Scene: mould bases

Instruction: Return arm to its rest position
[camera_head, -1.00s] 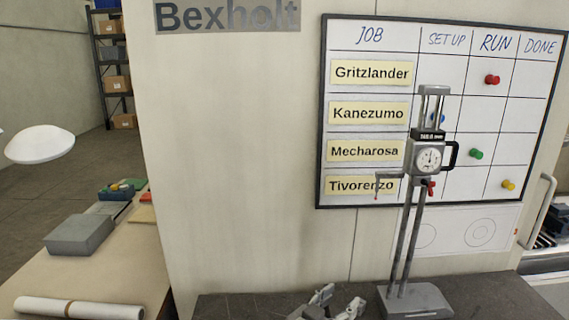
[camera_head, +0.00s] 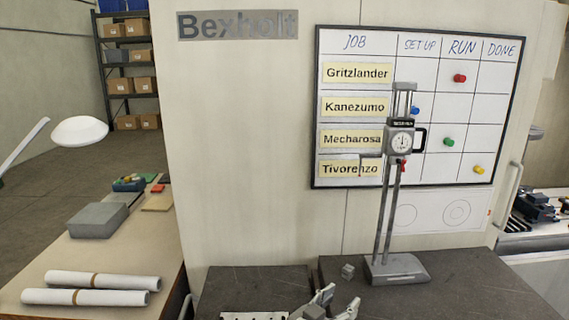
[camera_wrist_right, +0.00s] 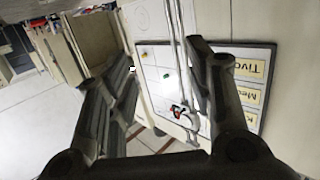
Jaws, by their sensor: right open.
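My right gripper (camera_head: 341,299) shows at the bottom edge of the head view, with its two pale fingers apart. It is in front of and left of the height gauge's base, over or near the dark plate; its height is unclear. In the right wrist view my right gripper (camera_wrist_right: 160,58) is open, with nothing between its dark fingers. Beyond them the job board (camera_wrist_right: 190,78) appears rotated. My left gripper is not in view.
A height gauge (camera_head: 397,268) stands upright on a dark surface plate (camera_head: 460,279). A small grey block (camera_head: 347,271) lies left of it. The job board (camera_head: 415,186) hangs behind. Paper rolls (camera_head: 104,281) and a grey box (camera_head: 97,220) are on the left bench.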

